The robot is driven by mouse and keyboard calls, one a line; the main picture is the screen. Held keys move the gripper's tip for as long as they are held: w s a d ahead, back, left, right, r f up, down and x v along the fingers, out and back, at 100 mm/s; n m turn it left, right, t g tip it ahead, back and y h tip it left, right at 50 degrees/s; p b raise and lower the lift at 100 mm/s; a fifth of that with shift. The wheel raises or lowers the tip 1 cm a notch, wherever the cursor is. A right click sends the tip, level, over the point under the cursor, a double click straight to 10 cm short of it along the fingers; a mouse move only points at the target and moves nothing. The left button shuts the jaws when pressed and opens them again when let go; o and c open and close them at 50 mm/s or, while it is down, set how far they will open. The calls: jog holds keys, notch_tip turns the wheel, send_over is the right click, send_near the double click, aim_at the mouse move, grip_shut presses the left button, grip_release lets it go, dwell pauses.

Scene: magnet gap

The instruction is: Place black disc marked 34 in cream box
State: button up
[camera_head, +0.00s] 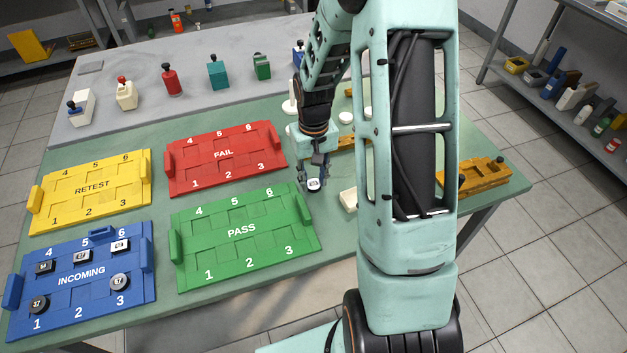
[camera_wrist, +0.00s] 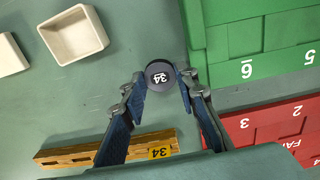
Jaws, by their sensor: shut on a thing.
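The black disc marked 34 (camera_wrist: 159,76) is held between the fingertips of my gripper (camera_wrist: 160,84), its marked face toward the wrist camera. In the head view, the disc (camera_head: 314,184) shows at the tip of my gripper (camera_head: 313,178), above the green table to the right of the green PASS tray. A cream box (camera_wrist: 74,35), open and empty, lies up and left of the disc in the wrist view, apart from it. A second cream box (camera_wrist: 10,54) is cut off at the left edge. In the head view, one cream box (camera_head: 348,200) is partly hidden by my arm.
The green PASS tray (camera_head: 242,232) and red FAIL tray (camera_head: 224,156) are left of my gripper. A wooden strip labelled 34 (camera_wrist: 60,158) lies on the table. The blue INCOMING tray (camera_head: 82,278) holds several pieces. Bare table lies between disc and boxes.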

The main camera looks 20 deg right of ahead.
jog(key=shift+f, duration=0.4)
jog(key=shift+f, duration=0.25)
jog(key=o, duration=1.1)
jog(key=shift+c, duration=0.2)
jog(key=shift+r, duration=0.1)
jog(key=shift+r, duration=0.1)
